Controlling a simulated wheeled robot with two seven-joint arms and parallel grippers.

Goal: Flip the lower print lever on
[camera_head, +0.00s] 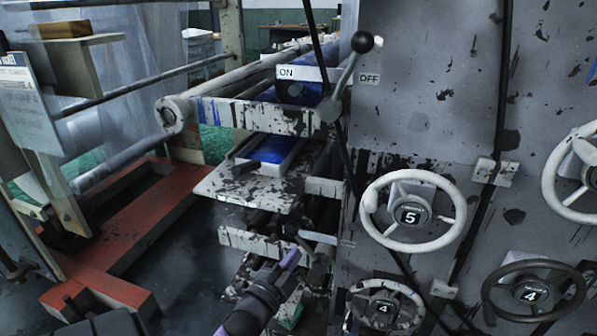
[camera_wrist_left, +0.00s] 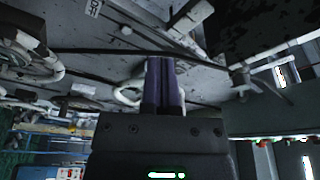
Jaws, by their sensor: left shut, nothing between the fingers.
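The lower print lever (camera_head: 318,237) is a pale grey bar low on the machine, left of the panel edge, beside a small label (camera_head: 347,243) too small to read clearly. Its far end and pivot are partly hidden, so I cannot tell its exact setting. My left gripper (camera_head: 292,256) has purple fingers, shut and empty, just below and left of the lever; I cannot tell whether they touch. In the left wrist view the shut fingers (camera_wrist_left: 165,62) point at the grey machine, with a label (camera_wrist_left: 93,7) at the top. My right gripper is not in view.
An upper lever with a black ball knob (camera_head: 362,42) stands between the ON label (camera_head: 287,72) and the OFF label (camera_head: 369,78), leaning toward OFF. White handwheels (camera_head: 413,211) stick out from the panel at right. A red floor frame (camera_head: 140,220) lies at left.

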